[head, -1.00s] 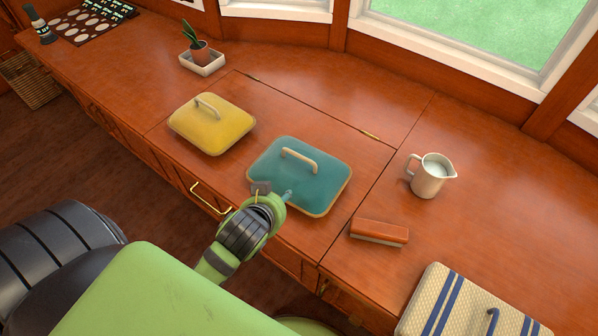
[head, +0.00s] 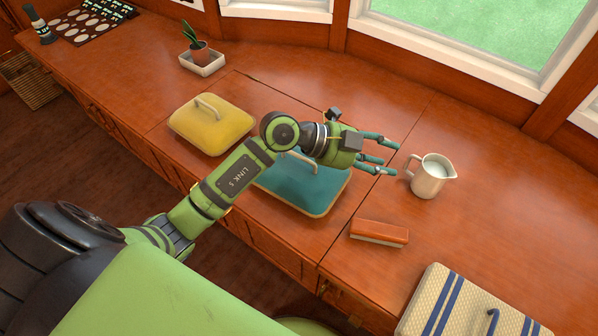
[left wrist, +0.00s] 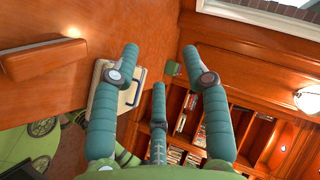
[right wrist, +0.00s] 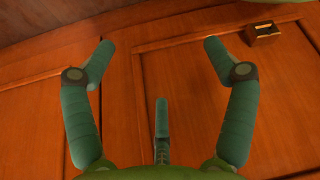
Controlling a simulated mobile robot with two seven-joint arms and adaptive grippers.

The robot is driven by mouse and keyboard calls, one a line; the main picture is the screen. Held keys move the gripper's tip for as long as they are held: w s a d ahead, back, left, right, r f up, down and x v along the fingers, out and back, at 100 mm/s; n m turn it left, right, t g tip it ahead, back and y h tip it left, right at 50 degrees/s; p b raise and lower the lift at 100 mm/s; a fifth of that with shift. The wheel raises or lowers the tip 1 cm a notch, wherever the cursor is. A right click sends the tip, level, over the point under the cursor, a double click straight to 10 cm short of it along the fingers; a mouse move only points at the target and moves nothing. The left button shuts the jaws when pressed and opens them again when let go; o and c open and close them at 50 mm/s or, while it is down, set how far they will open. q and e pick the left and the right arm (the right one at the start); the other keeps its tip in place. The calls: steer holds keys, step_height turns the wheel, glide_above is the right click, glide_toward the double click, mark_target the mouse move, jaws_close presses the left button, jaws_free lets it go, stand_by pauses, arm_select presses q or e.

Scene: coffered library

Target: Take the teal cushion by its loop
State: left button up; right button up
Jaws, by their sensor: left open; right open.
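The teal cushion (head: 310,196) lies flat on the wooden counter, with a tan loop (head: 300,157) on its top. My left forearm and wrist cross above it and hide its upper left part and part of the loop. My left gripper (head: 391,155) is open and empty, its fingers pointing right, past the cushion's right side and towards the pitcher. Its spread fingers also show in the left wrist view (left wrist: 161,75). My right gripper (right wrist: 160,60) is open and empty in the right wrist view, facing wooden cabinet panels. It does not show in the head view.
A yellow cushion (head: 212,125) with a loop lies left of the teal one. A milk pitcher (head: 428,178) stands just right of my left fingertips. A brush (head: 379,232) and a striped cushion (head: 450,305) lie nearer right. A potted plant (head: 201,55) stands behind.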

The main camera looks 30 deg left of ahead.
arm_select(q)
steer(key=w+a+f+n+g+y, duration=0.1)
steer(key=a+f+g+y, duration=0.1)
steer(key=a+f+y, duration=0.5)
steer(key=n+g+y, duration=0.2)
steer(key=n+y, duration=0.2)
glide_above(299, 158)
steer(key=s, duration=0.2)
steer(key=shift+f, duration=0.5)
steer(key=shift+a+f+g, duration=0.15)
steer(key=shift+f+g, duration=0.15)
steer(key=shift+f, duration=0.05)
steer(key=f, duration=0.2)
steer(key=w+f, duration=0.1)
steer(key=f, duration=0.1)
steer(key=w+f, duration=0.1)
steer(key=f, duration=0.1)
steer(key=shift+d+b, duration=0.2)
steer(key=shift+b, duration=0.15)
arm_select(e)
steer(key=shift+w, duration=0.95)
arm_select(q)
jaws_close()
